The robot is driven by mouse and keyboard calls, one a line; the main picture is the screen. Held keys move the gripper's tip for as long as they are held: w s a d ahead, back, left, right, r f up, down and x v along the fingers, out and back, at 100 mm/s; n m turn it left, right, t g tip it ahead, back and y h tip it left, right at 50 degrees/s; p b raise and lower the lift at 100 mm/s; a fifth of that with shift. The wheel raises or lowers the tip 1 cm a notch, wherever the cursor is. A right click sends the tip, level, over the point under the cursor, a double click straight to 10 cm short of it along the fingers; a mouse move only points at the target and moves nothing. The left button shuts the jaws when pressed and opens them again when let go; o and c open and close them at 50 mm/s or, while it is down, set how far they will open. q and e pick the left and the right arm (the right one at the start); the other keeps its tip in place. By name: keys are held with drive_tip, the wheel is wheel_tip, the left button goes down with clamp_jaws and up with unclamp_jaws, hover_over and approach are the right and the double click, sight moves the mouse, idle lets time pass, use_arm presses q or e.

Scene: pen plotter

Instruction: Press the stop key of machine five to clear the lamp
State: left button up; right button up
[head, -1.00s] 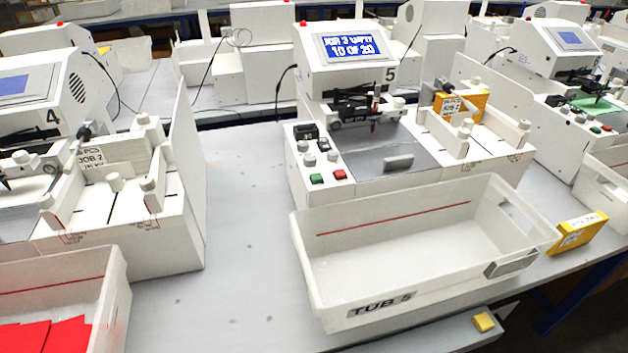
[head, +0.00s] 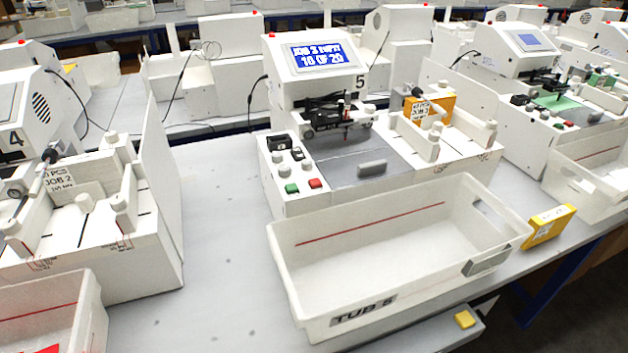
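Machine five (head: 318,95) stands at the centre of the head view, white, with the number 5 on its front. Its blue screen (head: 325,56) reads "JOB 2 EMPTY" and a count out of 20. A small red lamp (head: 271,36) shows at its top left corner. On the left front panel are a green key (head: 292,188) and a red key (head: 315,183), below several grey knobs. Any lettering on the keys is too small to read. Neither of my grippers is in view.
An empty white tub (head: 380,302) marked "TUB 5" stands in front of machine five. A yellow box (head: 548,226) lies right of it, and an orange pack (head: 430,108) sits in the feeder. Machine four (head: 40,110) is at left. Bench between the machines is clear.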

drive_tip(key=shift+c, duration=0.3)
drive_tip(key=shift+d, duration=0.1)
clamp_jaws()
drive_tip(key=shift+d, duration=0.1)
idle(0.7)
